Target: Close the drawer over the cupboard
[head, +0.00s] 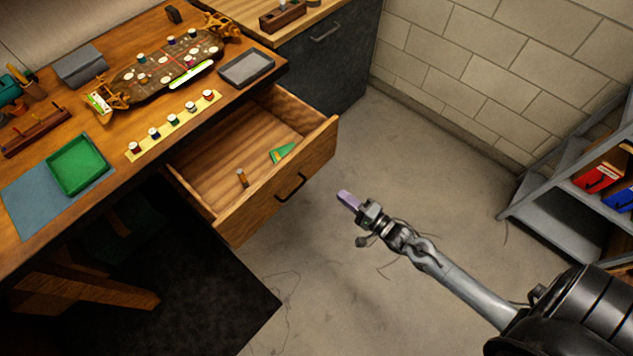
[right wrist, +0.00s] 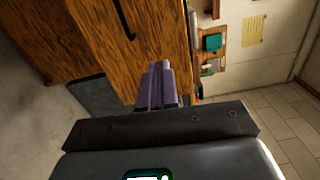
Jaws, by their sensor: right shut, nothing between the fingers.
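The wooden drawer (head: 276,187) under the workbench is pulled open, with its front panel and dark handle (head: 290,187) facing my right arm. A green wedge-shaped piece and a small wooden peg lie inside it. My right gripper (head: 346,199) is shut and empty, with its purple fingertips in front of the drawer and to the right of the handle, apart from it in the head view. In the right wrist view the purple fingers (right wrist: 156,88) point toward a wooden front (right wrist: 90,30) with a dark handle (right wrist: 125,18). My left gripper is not in view.
A dark cabinet (head: 335,60) stands behind the drawer. A metal shelf (head: 560,170) is at right. Floor around the gripper is clear.

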